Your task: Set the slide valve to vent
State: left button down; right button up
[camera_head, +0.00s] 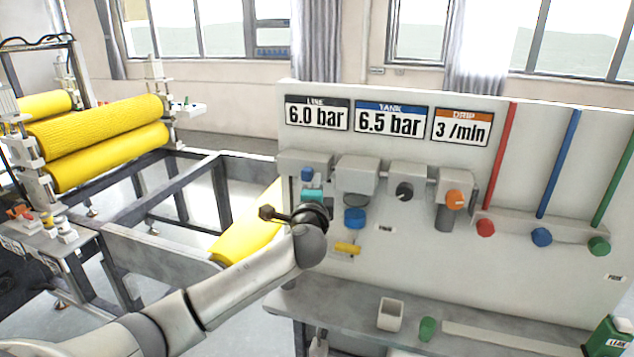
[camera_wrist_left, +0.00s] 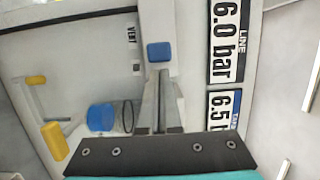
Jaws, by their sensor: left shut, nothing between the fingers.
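A blue block, which looks like the slide valve's slider, sits at the left end of the panel in the head view (camera_head: 307,174). It also shows in the left wrist view (camera_wrist_left: 160,52), with a VENT label (camera_wrist_left: 132,34) beside it. My left gripper (camera_head: 311,188) is at this end of the panel, its teal body just below the block. In the left wrist view its fingers (camera_wrist_left: 160,90) are together and empty, with their tips close to the block. I cannot tell whether they touch it. My right gripper is not in view.
Right of my gripper are a blue bowl (camera_head: 355,218), a yellow lever (camera_head: 347,249), a black knob (camera_head: 404,191) and an orange knob (camera_head: 455,199). The white panel (camera_head: 540,175) stands behind a bench carrying a white cup (camera_head: 391,315). Machinery with yellow rollers (camera_head: 95,125) stands left.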

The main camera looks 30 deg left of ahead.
pick_arm(q)
jog(key=shift+w+a, duration=0.1)
jog(key=shift+w, duration=0.1)
jog(key=a, duration=0.2)
jog(key=s+a, duration=0.1)
jog(key=a, duration=0.4)
jog(key=shift+s, duration=0.35)
jog(key=shift+d, duration=0.25)
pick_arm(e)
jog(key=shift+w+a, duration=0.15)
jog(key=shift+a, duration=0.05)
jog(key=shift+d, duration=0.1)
